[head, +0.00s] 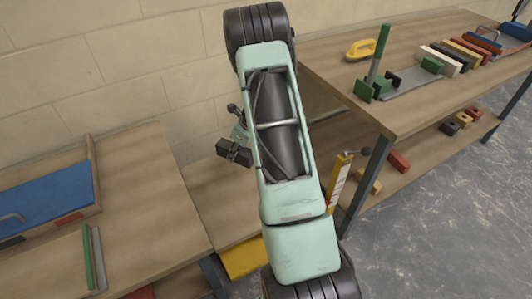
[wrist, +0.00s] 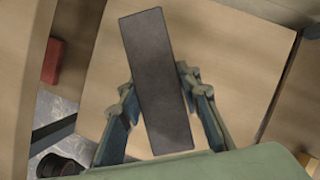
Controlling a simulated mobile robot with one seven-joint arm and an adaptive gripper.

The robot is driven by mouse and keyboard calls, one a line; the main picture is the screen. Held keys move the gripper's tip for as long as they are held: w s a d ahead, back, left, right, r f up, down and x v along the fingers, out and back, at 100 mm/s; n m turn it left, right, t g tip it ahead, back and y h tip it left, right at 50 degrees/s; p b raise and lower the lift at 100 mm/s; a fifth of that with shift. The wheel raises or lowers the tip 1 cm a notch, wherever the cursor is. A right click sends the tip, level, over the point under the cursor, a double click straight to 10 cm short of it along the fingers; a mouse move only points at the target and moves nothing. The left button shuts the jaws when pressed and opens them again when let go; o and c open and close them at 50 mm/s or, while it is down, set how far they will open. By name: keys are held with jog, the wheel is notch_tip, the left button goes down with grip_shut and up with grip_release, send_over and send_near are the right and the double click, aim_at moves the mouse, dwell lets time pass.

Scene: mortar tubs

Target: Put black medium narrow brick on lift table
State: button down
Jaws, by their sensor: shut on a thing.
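The black medium narrow brick (head: 234,152) is held in the air by my gripper (head: 239,138), left of my arm in the head view. In the wrist view the long dark brick (wrist: 157,80) sits slightly tilted between the two fingers of my gripper (wrist: 160,97), which are shut on its sides. The lift table (head: 215,198) appears to be the low wooden top between the two benches, with a yellow part under its front edge. The wooden top also shows below the brick in the wrist view (wrist: 225,75). My arm hides part of it.
A left bench (head: 150,195) carries a blue board (head: 45,200) and green and grey strips (head: 94,258). A right bench (head: 425,105) carries a yellow float (head: 361,49), a green stand (head: 377,70) and a row of bricks (head: 455,55). A yellow post (head: 339,182) stands beside my arm.

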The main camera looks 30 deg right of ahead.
jog(key=s+d+f+m+h+p, duration=0.1)
jog(key=s+d+f+m+h, duration=0.15)
jog(key=s+d+m, duration=0.5)
jog(key=shift+n+t, duration=0.4)
jog(key=shift+n, duration=0.15)
jog(key=f+b, duration=0.3)
jog(key=f, duration=0.1)
jog(key=w+d+f+b, duration=0.1)
jog(key=f+b, duration=0.2)
jog(key=w+f+b, duration=0.1)
jog(key=f+b, duration=0.3)
jog(key=shift+d+f, duration=0.3)
jog(key=shift+d, duration=0.05)
jog(key=shift+f+b, duration=0.45)
jog(key=shift+b, duration=0.1)
jog(key=c, duration=1.3)
grip_release()
jog(key=shift+s, duration=0.1)
jog(key=shift+s, duration=0.1)
